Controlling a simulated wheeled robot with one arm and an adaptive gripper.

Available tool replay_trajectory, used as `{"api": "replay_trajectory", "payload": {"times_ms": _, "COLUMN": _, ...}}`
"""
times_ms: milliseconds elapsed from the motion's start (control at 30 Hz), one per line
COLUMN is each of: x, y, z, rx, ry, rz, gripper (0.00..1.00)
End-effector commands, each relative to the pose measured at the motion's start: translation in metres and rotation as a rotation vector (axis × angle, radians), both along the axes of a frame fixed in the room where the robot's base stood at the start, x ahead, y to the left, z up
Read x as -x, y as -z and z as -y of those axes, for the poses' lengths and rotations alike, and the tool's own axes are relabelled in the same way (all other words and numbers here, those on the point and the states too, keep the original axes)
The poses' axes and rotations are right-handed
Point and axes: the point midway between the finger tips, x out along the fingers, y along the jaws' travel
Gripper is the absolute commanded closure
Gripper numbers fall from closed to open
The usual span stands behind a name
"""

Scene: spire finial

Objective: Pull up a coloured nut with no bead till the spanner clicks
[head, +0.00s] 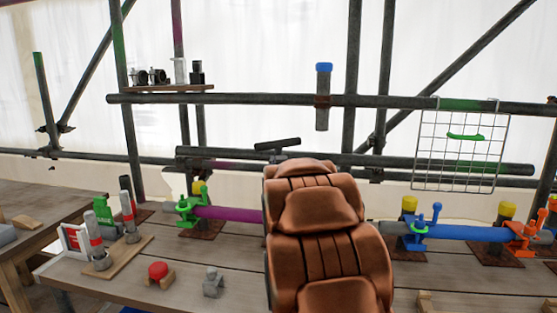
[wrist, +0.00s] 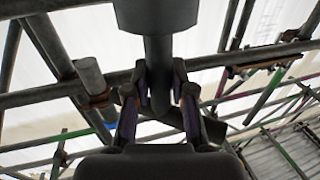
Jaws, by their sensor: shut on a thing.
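In the wrist view my gripper (wrist: 160,85) is shut on a dark round shaft (wrist: 158,62) with a wide grey end (wrist: 155,14); I cannot tell if this is the spanner. In the head view my brown arm hides the gripper; a short dark bar (head: 277,144) shows just above it. On the bench, a purple tube (head: 230,214) has a green coupler (head: 185,206) at its left end. A blue tube (head: 468,232) has a blue coupler (head: 414,240) with a green ring and an orange coupler (head: 523,238). Nuts and beads are too small to tell apart.
Scaffold poles (head: 250,99) cross behind. A wire grid (head: 462,150) hangs right. A shelf (head: 170,88) holds dark parts.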

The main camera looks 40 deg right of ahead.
Motion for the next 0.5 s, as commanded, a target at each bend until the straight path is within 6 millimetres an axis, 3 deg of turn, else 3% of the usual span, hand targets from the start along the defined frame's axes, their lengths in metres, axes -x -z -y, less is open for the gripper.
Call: {"api": "replay_trajectory", "payload": {"times_ms": 500, "x": 0.0, "y": 0.017, "z": 0.0, "rx": 0.004, "ry": 0.0, "rz": 0.005, "gripper": 1.0}}
